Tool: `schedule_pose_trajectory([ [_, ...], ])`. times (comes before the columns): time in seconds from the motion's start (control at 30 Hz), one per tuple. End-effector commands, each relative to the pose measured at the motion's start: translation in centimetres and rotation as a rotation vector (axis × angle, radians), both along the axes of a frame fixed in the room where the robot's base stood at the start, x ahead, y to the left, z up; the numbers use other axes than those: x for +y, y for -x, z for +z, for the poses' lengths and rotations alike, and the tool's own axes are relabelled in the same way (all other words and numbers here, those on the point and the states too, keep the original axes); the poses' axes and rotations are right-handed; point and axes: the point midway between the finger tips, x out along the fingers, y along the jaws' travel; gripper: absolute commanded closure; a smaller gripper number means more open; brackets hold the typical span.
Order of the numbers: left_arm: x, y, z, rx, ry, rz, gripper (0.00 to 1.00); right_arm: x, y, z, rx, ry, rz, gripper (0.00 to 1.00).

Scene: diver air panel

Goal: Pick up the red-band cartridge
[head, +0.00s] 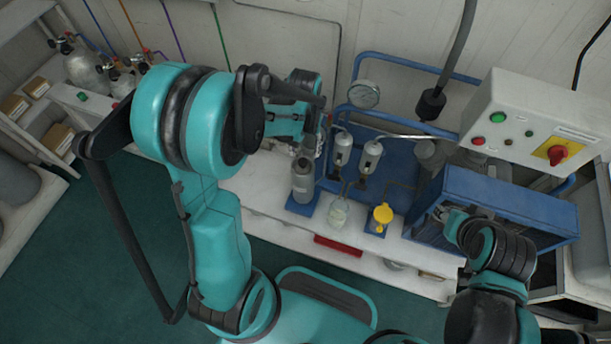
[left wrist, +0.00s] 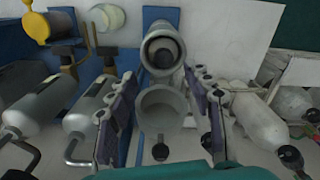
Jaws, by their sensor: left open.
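I cannot make out a red band on any cartridge. In the head view a grey cylinder (head: 303,184) stands upright on a blue base at the bench's left part. My left gripper (head: 309,138) is just behind and above it, partly hidden by its own arm. In the left wrist view its fingers (left wrist: 165,112) are spread, with a grey round open-mouthed part (left wrist: 163,106) seen between them. A dark-rimmed round opening (left wrist: 161,50) lies just beyond. I cannot tell whether the fingers touch anything. My right gripper (head: 449,226) is by the blue frame, its fingers unclear.
A glass jar (head: 338,212) and a yellow-capped item (head: 382,216) stand right of the cylinder. Grey metal filter bodies (head: 342,148) and a gauge (head: 364,94) are behind. A blue frame (head: 515,205) and control box (head: 545,122) are right. A red bar (head: 338,246) lies along the bench front.

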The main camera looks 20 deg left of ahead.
Motion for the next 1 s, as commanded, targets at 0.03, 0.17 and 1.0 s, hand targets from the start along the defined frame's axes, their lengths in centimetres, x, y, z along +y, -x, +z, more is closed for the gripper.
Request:
schedule_pose_trajectory([
  [0.03,0.0,0.0,-0.8,-0.001,0.000,0.000,0.49,0.0,0.0,-0.5,0.000,0.000,0.000,0.60],
  [0.17,0.2,0.0,-1.9,-0.001,0.000,0.000,0.49,0.0,0.0,-1.2,0.000,0.000,0.000,0.60],
  [1.0,0.6,0.2,-5.7,-0.002,-0.001,-0.001,1.00,0.0,0.0,-3.1,0.000,0.000,0.000,0.60],
])
